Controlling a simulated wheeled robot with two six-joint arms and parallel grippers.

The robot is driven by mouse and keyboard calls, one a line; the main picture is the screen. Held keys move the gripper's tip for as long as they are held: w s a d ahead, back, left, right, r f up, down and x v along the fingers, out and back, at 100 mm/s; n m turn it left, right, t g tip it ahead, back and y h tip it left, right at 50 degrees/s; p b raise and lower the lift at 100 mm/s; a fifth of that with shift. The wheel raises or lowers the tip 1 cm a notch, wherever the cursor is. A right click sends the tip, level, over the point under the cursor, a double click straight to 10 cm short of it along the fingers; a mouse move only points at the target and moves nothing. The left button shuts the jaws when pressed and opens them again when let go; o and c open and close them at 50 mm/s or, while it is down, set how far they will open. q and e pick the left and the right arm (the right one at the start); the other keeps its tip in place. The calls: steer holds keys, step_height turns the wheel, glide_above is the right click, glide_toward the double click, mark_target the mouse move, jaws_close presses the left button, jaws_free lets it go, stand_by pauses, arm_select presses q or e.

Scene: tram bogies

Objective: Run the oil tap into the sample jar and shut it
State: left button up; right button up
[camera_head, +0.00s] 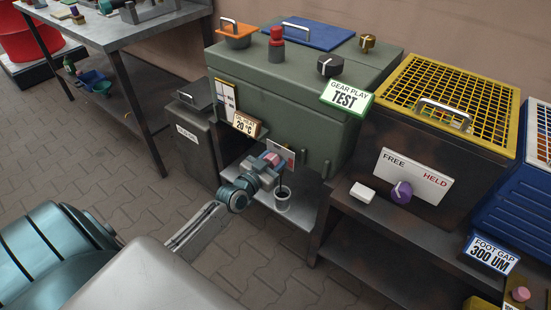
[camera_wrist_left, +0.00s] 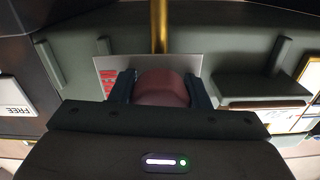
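The red tap knob (camera_head: 271,158) is on the front of the green gearbox housing (camera_head: 280,100), in front of a white plate with red lettering (camera_head: 284,153). My left gripper (camera_head: 266,164) has its fingers on both sides of the knob. In the left wrist view the knob (camera_wrist_left: 162,86) sits between the two fingers, which appear to touch it. A brass rod (camera_wrist_left: 159,28) shows beyond the knob. The small pale sample jar (camera_head: 282,199) stands upright on the shelf below; something dark shows at its mouth, and I cannot tell whether oil is running. My right gripper is out of view.
A grey cabinet (camera_head: 190,135) stands left of the shelf. The paved floor in front is clear.

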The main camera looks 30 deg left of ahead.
arm_select(q)
steer(key=shift+d+n, duration=0.1)
steer(key=shift+n, duration=2.2)
steer(key=shift+c, duration=0.4)
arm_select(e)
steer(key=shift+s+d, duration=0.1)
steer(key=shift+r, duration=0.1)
arm_select(q)
steer(key=o, duration=1)
steer(key=s+p, duration=0.1)
steer(key=s, duration=0.2)
steer(key=s+p, duration=0.1)
steer(key=s, duration=0.3)
steer(key=s+a+p, duration=0.1)
steer(key=s, duration=0.3)
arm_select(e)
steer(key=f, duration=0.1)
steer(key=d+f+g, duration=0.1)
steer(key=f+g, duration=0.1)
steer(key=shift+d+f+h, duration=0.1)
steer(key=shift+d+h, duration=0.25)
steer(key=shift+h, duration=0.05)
arm_select(q)
steer(key=shift+w, duration=0.1)
